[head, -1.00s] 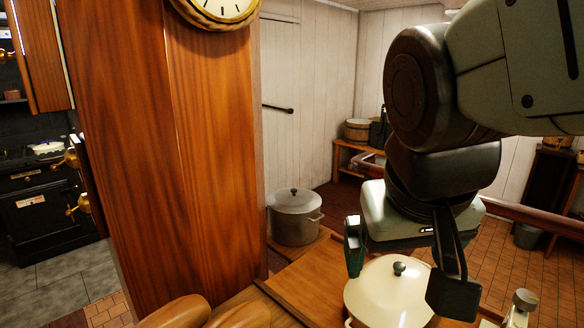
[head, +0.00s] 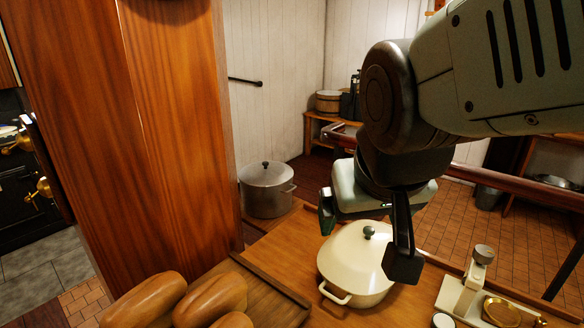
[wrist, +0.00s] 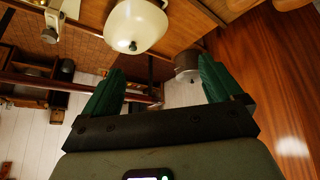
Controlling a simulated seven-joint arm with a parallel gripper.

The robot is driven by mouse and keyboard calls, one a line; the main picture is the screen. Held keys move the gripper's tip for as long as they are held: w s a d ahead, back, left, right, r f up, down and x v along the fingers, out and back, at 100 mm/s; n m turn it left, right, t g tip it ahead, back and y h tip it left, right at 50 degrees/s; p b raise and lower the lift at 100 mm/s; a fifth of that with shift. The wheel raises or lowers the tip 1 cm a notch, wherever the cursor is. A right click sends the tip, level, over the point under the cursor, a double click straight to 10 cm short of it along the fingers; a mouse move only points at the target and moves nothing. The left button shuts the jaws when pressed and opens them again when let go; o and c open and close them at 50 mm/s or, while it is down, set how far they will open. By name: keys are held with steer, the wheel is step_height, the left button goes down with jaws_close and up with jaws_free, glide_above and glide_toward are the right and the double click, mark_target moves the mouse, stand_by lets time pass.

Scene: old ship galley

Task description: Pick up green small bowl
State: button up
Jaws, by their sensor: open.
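I cannot make out a green small bowl in either view. My gripper (head: 364,238) hangs over the counter, in front of the lidded cream pot (head: 350,258) in the head view. Its two fingers stand apart, with nothing between them. In the wrist view my gripper (wrist: 160,68) shows two green finger pads spread wide. The cream pot also shows in the wrist view (wrist: 132,28), beyond the fingertips.
Bread loaves (head: 205,300) lie on a wooden board at the front left. A scale (head: 478,290) stands at the right. A lidded metal pot (head: 266,190) is beyond the counter. A wooden pillar (head: 165,140) rises at the left.

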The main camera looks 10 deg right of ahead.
steer(key=w+d+f+m+t+h, duration=0.1)
steer(key=w+d+f, duration=0.6)
steer(key=w+f, duration=0.15)
steer(key=m+t+h, duration=0.3)
steer(key=m+h, duration=0.2)
steer(key=m, duration=0.1)
glide_toward(444, 315)
steer(key=x, duration=0.7)
steer(key=shift+w+d+f, duration=0.2)
steer(key=c, duration=1.2)
